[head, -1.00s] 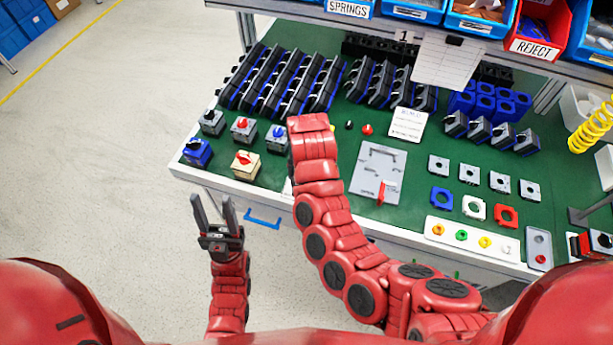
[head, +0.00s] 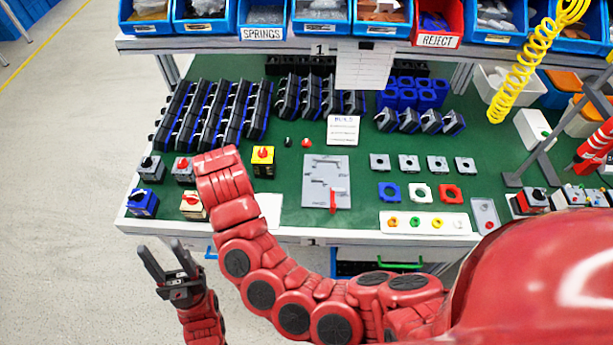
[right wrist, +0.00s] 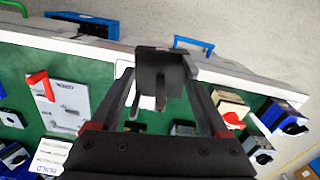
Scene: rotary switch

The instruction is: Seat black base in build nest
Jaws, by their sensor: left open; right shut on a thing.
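The build nest (head: 318,186) is a flat grey plate with a red lever, lying on the green bench top. It also shows at the left in the right wrist view (right wrist: 66,106). The right gripper (right wrist: 163,76) is shut on the black base (right wrist: 162,66), a dark block between its fingertips, apart from the nest. In the head view my right arm hides this gripper and the base. The left gripper (head: 168,256) is open and empty, over the floor off the front-left of the bench.
Switch boxes with knobs, including a yellow box with a red knob (head: 263,160), stand left of the nest. A build card (head: 342,130) lies behind it. Grey square plates and coloured rings lie right of it. Black units stand in rows farther back.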

